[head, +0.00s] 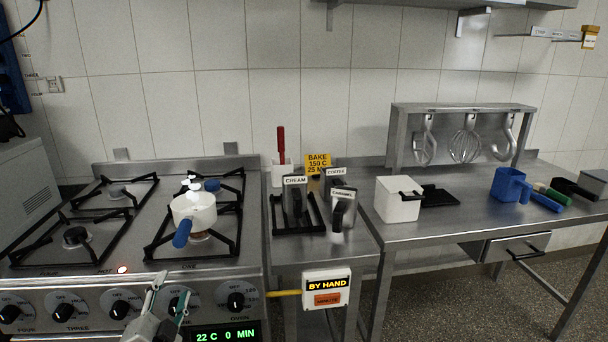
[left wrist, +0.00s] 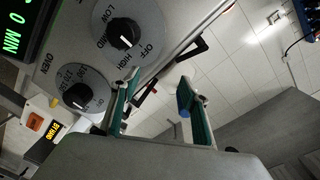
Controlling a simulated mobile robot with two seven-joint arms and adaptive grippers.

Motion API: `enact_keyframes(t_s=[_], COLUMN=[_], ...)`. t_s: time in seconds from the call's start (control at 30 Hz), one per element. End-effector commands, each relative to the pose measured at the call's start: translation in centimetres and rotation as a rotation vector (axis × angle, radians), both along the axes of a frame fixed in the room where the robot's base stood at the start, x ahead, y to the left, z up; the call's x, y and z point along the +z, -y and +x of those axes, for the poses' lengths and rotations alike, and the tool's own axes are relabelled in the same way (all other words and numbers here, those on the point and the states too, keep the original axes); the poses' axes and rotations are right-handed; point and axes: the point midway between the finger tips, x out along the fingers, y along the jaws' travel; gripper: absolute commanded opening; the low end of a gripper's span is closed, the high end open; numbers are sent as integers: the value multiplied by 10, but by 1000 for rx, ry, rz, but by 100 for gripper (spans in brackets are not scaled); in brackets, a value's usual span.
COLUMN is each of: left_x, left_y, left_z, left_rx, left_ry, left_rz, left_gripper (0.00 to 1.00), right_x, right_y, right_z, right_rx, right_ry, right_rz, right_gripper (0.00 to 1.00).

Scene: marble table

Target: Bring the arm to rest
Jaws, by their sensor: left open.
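My left gripper (head: 169,290) is at the bottom of the head view, in front of the stove's knob panel (head: 90,302). Its fingers are open and apart, with nothing seen between them. The fingers with green pads also show in the left wrist view (left wrist: 159,88), close to a stove knob (left wrist: 122,34). A white pot (head: 196,211) with a blue handle (head: 182,233) stands on the stove's front right burner, beyond the gripper. My right gripper is in neither view.
The stove (head: 105,252) fills the left. A "BY HAND" box (head: 326,288) sticks out at its right. Labelled dispensers (head: 341,216) stand on the middle counter. A white box (head: 396,203) and blue jug (head: 508,184) stand on the right table (head: 440,230).

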Motion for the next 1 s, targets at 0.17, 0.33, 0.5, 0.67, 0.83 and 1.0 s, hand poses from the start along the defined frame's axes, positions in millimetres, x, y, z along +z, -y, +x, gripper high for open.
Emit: enact_keyframes(t_s=[0.17, 0.33, 0.5, 0.67, 0.83, 1.0], left_x=[-83, -166, -224, -251, -258, -258], left_y=[43, 92, 131, 153, 159, 159], left_z=[-45, -115, -189, -235, -249, -249], left_rx=[-89, -147, -154, -143, -136, -136], left_ry=[-138, -302, -450, -534, -558, -558], left_rz=[-192, -436, -652, -775, -815, -815], left_gripper=[45, 45, 45, 45, 45, 45], right_x=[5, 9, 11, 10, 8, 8], right_y=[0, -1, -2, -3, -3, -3], right_z=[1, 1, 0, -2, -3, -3], right_rx=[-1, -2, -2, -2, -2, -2], right_ry=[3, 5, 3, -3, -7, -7], right_rz=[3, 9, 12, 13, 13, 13], right_gripper=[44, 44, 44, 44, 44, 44])
